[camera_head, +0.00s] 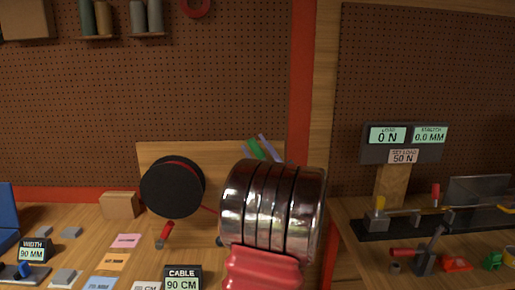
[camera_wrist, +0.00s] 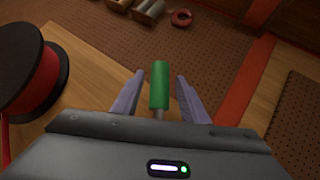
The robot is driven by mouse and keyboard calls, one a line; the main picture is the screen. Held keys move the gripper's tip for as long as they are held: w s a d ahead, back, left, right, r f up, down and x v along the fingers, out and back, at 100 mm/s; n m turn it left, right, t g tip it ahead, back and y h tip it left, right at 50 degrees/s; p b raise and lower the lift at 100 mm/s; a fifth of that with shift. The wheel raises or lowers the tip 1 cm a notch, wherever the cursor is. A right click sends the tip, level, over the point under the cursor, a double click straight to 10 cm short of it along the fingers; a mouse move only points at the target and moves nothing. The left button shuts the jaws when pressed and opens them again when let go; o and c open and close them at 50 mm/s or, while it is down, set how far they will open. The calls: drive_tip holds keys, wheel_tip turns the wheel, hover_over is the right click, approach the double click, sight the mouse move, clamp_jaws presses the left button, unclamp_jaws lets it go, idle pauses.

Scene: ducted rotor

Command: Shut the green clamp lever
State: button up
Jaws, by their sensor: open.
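The green clamp lever shows as a green cylindrical handle (camera_wrist: 159,85) on a thin grey stem in the wrist view. It stands between the two purple-grey fingers of my gripper (camera_wrist: 158,93), with a gap on each side. My gripper is open and the fingers do not touch the handle. In the head view the green handle (camera_head: 255,149) and the purple fingertips (camera_head: 268,147) show only in part above my shiny arm, in front of a wooden board. The base of the lever is hidden by my gripper and arm.
A black spool with red cable (camera_head: 172,187) stands left of my arm; it also shows in the wrist view (camera_wrist: 30,75). A red-handled lever (camera_head: 165,234) is below it. A display reading 90 CM (camera_head: 183,279) sits in front. A load bench (camera_head: 415,222) stands right.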

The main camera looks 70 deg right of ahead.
drive_tip(key=v, duration=1.4)
drive_tip(key=shift+w, duration=0.1)
drive_tip(key=shift+c, duration=0.5)
